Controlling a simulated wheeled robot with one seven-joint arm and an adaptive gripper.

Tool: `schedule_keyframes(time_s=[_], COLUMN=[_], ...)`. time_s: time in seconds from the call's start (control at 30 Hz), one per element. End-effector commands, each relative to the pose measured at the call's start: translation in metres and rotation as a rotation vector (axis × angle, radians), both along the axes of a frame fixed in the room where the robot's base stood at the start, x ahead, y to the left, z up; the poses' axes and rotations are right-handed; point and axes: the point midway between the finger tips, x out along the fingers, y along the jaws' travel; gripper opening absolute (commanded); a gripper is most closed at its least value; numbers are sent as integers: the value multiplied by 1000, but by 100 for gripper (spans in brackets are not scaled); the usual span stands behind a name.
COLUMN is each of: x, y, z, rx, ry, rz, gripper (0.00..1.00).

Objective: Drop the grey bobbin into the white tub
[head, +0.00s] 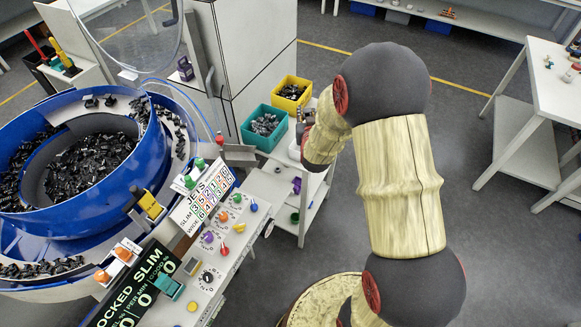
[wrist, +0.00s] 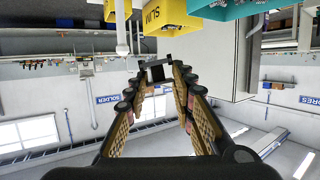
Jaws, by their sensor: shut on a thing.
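My gripper (wrist: 156,75) is shut on a small grey and dark piece, which I take for the grey bobbin (wrist: 157,72), between its fingertips in the wrist view. In the head view my gripper (head: 303,122) is small and partly hidden by my arm, just right of the teal bin; the bobbin cannot be made out there. A white rounded thing (head: 294,151), perhaps the white tub, shows below my gripper beside the teal bin. My arm hides part of it, and its inside cannot be seen. I cannot make out the tub in the wrist view.
The teal bin (head: 264,128) and yellow bin (head: 291,94) hold dark and grey parts; both also show in the wrist view, teal (wrist: 230,8) and yellow (wrist: 170,20). A blue bowl feeder (head: 80,205) and control panel (head: 222,235) stand left. Open floor lies right.

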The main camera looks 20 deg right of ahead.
Motion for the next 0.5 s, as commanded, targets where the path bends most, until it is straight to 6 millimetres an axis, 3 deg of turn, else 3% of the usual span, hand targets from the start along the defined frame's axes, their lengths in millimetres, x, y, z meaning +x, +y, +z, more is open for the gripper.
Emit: schedule_keyframes(time_s=[0.5], x=[-3], y=[1], z=[-41], rx=[0], ry=[2], rz=[-2], gripper=[10])
